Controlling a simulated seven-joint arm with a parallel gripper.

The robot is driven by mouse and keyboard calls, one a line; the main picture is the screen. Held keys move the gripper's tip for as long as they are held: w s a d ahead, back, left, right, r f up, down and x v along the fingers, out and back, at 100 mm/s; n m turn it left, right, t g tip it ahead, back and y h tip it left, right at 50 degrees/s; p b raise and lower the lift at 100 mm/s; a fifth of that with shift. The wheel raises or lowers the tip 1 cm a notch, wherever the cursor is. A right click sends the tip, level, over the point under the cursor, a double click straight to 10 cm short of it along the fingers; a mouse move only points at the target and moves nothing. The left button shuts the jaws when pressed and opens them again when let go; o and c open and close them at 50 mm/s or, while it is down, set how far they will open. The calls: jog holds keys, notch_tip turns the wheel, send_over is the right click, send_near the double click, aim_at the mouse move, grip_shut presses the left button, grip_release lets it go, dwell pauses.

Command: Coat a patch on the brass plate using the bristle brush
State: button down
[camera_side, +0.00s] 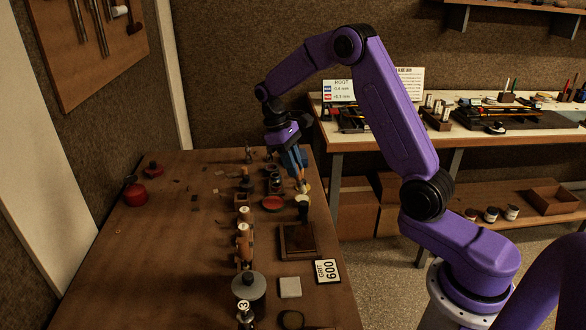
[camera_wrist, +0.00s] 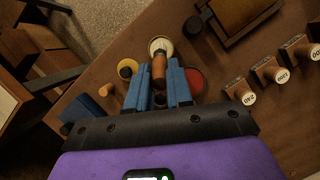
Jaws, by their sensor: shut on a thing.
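My gripper (camera_side: 297,170) is over the far right part of the wooden bench, pointing down. Its blue fingers are shut on the bristle brush, whose orange-brown handle (camera_wrist: 159,72) shows between them in the wrist view. The lower part of the brush (camera_side: 302,186) points down at a pale round pot (camera_wrist: 161,46); I cannot tell whether its bristles touch the contents. A framed brown plate (camera_side: 299,238), which looks like the brass plate, lies nearer on the bench; part of it also shows at the top of the wrist view (camera_wrist: 240,14).
A dark cylinder (camera_side: 303,211) stands between pot and plate. A red dish (camera_side: 272,203) is left of the pot. Several wooden-handled pieces (camera_side: 243,232) stand in a row left of the plate. A "GRIT 600" card (camera_side: 327,271) lies in front.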

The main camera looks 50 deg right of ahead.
jog(key=shift+r, duration=2.65)
jog(key=s+f+m, duration=0.3)
jog(key=s+f, duration=0.2)
jog(key=s+a+r, duration=0.4)
jog(key=a+r, duration=0.1)
jog(key=a, duration=0.2)
jog(key=s+a+r, duration=0.4)
jog(key=a+r, duration=0.1)
jog(key=a, duration=0.3)
jog(key=shift+n, duration=0.3)
jog(key=shift+w+d+f, duration=0.1)
jog(key=shift+w+f, duration=0.05)
jog(key=shift+f, duration=1.15)
jog(key=shift+w+f, duration=0.15)
jog(key=shift+f, duration=1.1)
